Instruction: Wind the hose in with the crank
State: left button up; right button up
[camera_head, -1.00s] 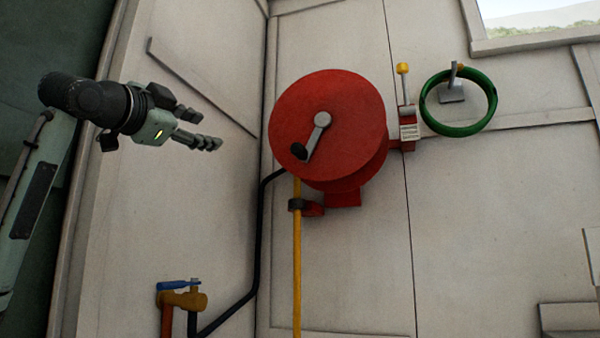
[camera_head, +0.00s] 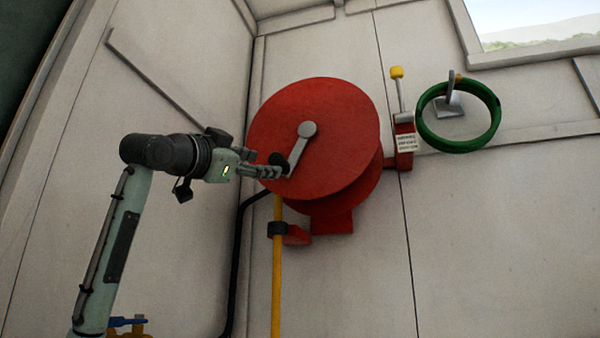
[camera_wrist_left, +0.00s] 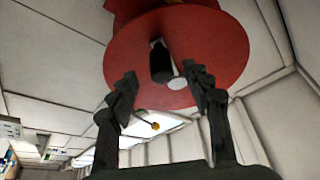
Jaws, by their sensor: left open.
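The red hose reel (camera_head: 340,120) is mounted on the pale wall and also fills the upper part of the left wrist view (camera_wrist_left: 220,50). Its grey crank (camera_head: 301,147) runs from the hub down and left to a black handle (camera_head: 279,160). In the left wrist view the black handle (camera_wrist_left: 160,63) points towards the camera, ahead of the spread fingers. My left gripper (camera_head: 278,165) is open and empty, with its fingertips close to the handle in the head view. I cannot tell if they touch it. A yellow hose (camera_head: 277,280) hangs below the reel. My right gripper is not in view.
A red bracket with a yellow-knobbed lever (camera_head: 398,85) is right of the reel. A green hose coil (camera_head: 487,130) hangs beyond it. A black pipe (camera_head: 236,250) runs down the corner, and a blue-handled valve (camera_head: 127,322) is at lower left. The wall at lower right is clear.

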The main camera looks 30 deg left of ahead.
aim_at(271, 163)
pick_arm(q)
jog(key=shift+w+r, duration=0.15)
jog(key=shift+w, duration=0.25)
jog(key=p+x, duration=0.1)
jog(key=x, duration=0.4)
jog(key=shift+w+d+r, duration=0.1)
jog(key=shift+w+r, duration=0.05)
jog(key=shift+w, duration=0.15)
jog(key=shift+w+r, duration=0.1)
jog(key=shift+w, duration=0.25)
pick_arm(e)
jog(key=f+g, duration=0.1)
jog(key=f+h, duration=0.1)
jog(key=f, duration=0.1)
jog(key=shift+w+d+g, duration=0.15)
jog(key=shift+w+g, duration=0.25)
pick_arm(q)
jog(key=shift+c, duration=0.6)
grip_shut()
